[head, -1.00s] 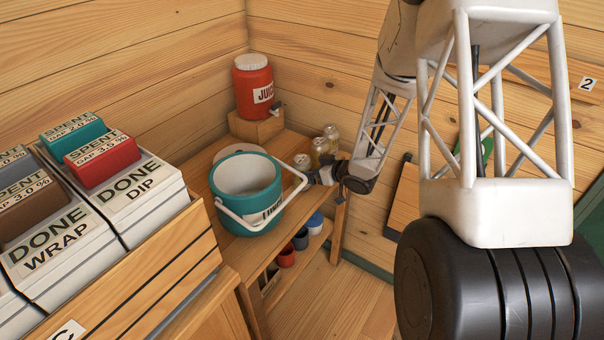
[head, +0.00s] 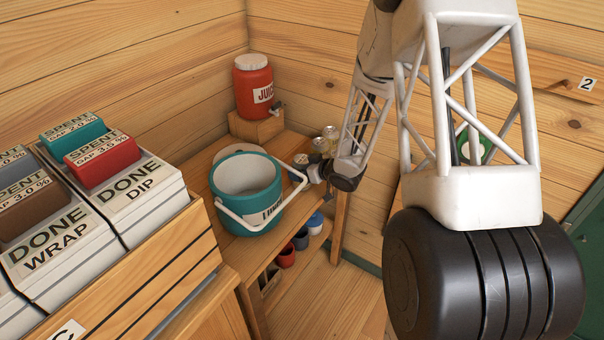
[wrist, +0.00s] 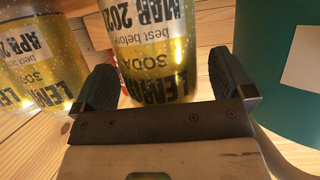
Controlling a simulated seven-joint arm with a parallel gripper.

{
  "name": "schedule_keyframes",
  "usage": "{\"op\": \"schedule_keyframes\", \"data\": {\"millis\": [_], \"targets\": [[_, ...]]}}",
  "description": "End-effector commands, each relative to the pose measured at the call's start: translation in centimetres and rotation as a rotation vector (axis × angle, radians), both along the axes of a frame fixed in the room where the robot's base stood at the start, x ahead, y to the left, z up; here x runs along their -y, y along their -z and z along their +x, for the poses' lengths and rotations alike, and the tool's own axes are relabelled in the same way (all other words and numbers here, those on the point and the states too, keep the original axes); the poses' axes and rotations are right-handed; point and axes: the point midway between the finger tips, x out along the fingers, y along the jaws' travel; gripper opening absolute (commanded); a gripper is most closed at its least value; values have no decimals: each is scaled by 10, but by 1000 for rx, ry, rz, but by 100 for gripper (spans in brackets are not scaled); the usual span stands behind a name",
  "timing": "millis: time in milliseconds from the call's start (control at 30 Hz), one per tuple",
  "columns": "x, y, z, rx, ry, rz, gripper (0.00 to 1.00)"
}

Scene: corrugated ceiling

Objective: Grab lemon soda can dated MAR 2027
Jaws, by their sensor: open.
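A yellow lemon soda can (wrist: 160,55) stands between the open fingers of my gripper (wrist: 162,82) in the wrist view. Its label, upside down there, reads MAR 202, with the last digit unclear at the can's edge. A second lemon soda can (wrist: 42,62), labelled APR 202, is to its left, outside the fingers. In the head view my gripper (head: 312,170) is at the front can (head: 300,161), partly covering it. Two more cans stand behind, one in the middle (head: 320,146) and one at the back (head: 331,132). I cannot tell whether the fingers touch the can.
A teal bucket (head: 228,200) with a white handle stands close left of the gripper, and shows at right in the wrist view (wrist: 275,90). A red juice dispenser (head: 252,90) stands on a wooden block behind. Cups (head: 300,238) sit on the lower shelf.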

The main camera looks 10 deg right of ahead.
Motion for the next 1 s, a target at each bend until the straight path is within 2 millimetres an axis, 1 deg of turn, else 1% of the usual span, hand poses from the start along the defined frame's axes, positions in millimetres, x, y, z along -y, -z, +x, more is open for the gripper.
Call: {"op": "schedule_keyframes", "data": {"millis": [167,667,700,767,1000], "targets": [[-4,3,4,0,0,0,99],[-4,3,4,-1,0,-1,99],[-4,3,4,-1,0,-1,98],[-4,3,4,-1,0,-1,88],[-4,3,4,-1,0,-1,52]]}}
